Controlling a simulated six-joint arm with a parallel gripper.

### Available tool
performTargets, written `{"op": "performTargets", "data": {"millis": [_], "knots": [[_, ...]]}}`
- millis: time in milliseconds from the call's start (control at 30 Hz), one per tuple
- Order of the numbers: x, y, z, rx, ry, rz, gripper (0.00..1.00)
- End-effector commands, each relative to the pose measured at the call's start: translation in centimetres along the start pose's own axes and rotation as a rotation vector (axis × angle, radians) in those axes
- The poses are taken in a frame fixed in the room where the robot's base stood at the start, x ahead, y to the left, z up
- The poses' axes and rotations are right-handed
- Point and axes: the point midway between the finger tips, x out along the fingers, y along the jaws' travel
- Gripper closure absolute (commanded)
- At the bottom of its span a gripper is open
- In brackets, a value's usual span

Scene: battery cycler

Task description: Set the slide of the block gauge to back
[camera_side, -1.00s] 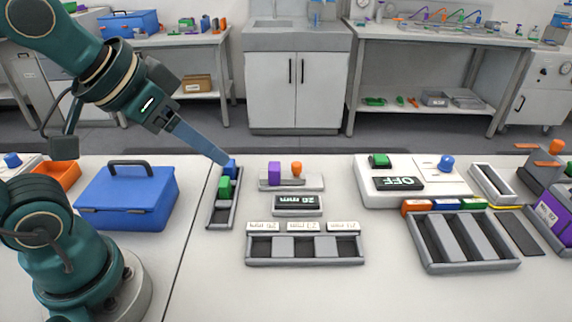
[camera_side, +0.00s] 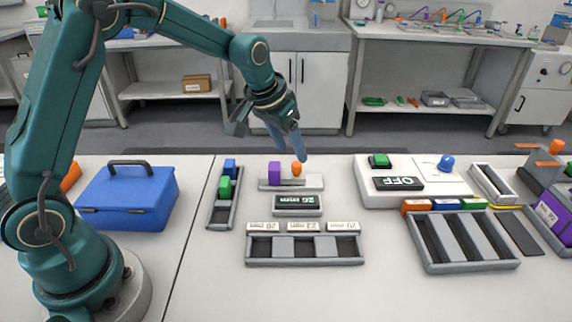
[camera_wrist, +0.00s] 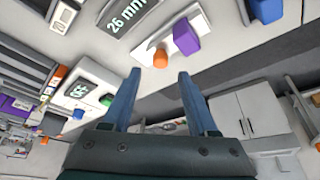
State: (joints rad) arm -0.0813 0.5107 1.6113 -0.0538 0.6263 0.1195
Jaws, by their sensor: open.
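The block gauge (camera_side: 312,184) is a light base on the table with a purple block (camera_side: 275,173) at its left and an orange knob (camera_side: 297,169) on its slide. The gauge's display (camera_side: 297,202) stands in front of it; in the wrist view the display (camera_wrist: 127,15) reads "26 mm". My gripper (camera_side: 291,158) is open and empty, pointing down just above and behind the knob. In the wrist view the orange knob (camera_wrist: 160,58) shows just beyond and between my fingertips (camera_wrist: 159,72), with the purple block (camera_wrist: 187,38) beside it. I cannot tell contact.
A narrow tray (camera_side: 222,217) with a blue and a green block stands left of the gauge. A slotted tray (camera_side: 305,262) with labels lies in front. A white unit (camera_side: 455,190) showing "OFF" is at the right, a blue toolbox (camera_side: 128,202) at the left.

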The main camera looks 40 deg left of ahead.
Motion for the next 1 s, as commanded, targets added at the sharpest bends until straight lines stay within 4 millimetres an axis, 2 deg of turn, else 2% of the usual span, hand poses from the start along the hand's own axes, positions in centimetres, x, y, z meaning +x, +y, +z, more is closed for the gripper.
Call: {"op": "performTargets", "data": {"millis": [400, 733, 767, 900, 1000], "knots": [[4.5, 0.0, 0.1, -0.001, -0.004, -0.001, 0.41], [4.9, 0.0, 0.1, -0.001, -0.002, -0.001, 0.41], [4.9, 0.0, 0.1, -0.001, -0.002, -0.001, 0.45], [4.9, -0.1, 0.1, -0.001, -0.002, -0.001, 0.98], [4.9, -0.1, 0.1, -0.001, -0.002, -0.001, 1.00]]}}
